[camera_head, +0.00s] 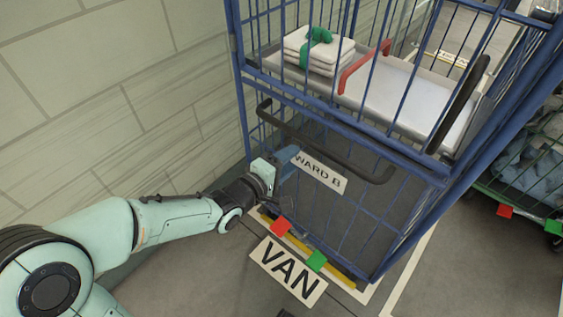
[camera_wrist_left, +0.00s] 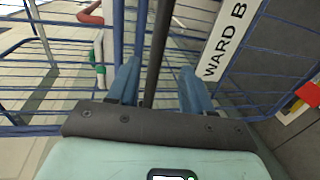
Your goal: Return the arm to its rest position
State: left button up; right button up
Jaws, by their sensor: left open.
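My left arm (camera_head: 175,220) comes in from the left, stretched out towards a blue wire cage trolley (camera_head: 240,80). My left gripper (camera_head: 288,160) is at the trolley's front, just left of the "WARD B" sign (camera_head: 320,173). In the left wrist view its two blue fingers (camera_wrist_left: 158,85) stand apart. The trolley's black handle bar (camera_wrist_left: 158,50) runs between them in that view; I cannot tell whether they touch it. The same bar (camera_head: 330,150) loops across the trolley front in the head view. My right gripper is not in view.
A white folded stack with a green band (camera_head: 318,50) and a red handle (camera_head: 362,67) are on the trolley's shelf. A "VAN" floor sign (camera_head: 288,271) lies before the trolley, near red and green tabs. A block wall (camera_head: 100,90) stands left; another trolley (camera_head: 530,165) stands right.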

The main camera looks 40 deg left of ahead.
pick_arm(q)
jog(key=shift+v, duration=1)
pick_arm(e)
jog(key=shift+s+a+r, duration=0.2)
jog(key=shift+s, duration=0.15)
